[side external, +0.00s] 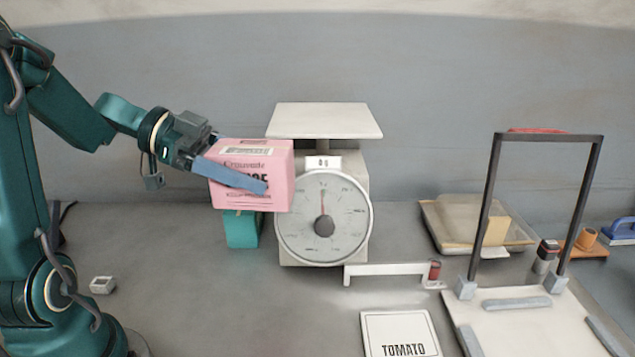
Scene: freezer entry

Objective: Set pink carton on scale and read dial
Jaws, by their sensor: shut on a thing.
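The pink carton (278,170) is held in the air, upright, just left of the scale. My gripper (240,178) is shut on it, with one blue finger lying across its front face. The white scale (320,118) has a flat, empty plate on top, which is higher than the carton. Its round dial (345,215) faces the camera, and the needle points about straight up. A small display above the dial appears to read 0 g. The carton overlaps the scale's left edge in the view; I cannot tell whether they touch.
A teal block (242,230) stands below the carton. A white bracket (385,270) lies before the scale. A TOMATO card (400,335), a black-framed stand (548,137) and a tray with a yellowish block (430,222) are to the right. A small white box (102,285) sits near my base.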

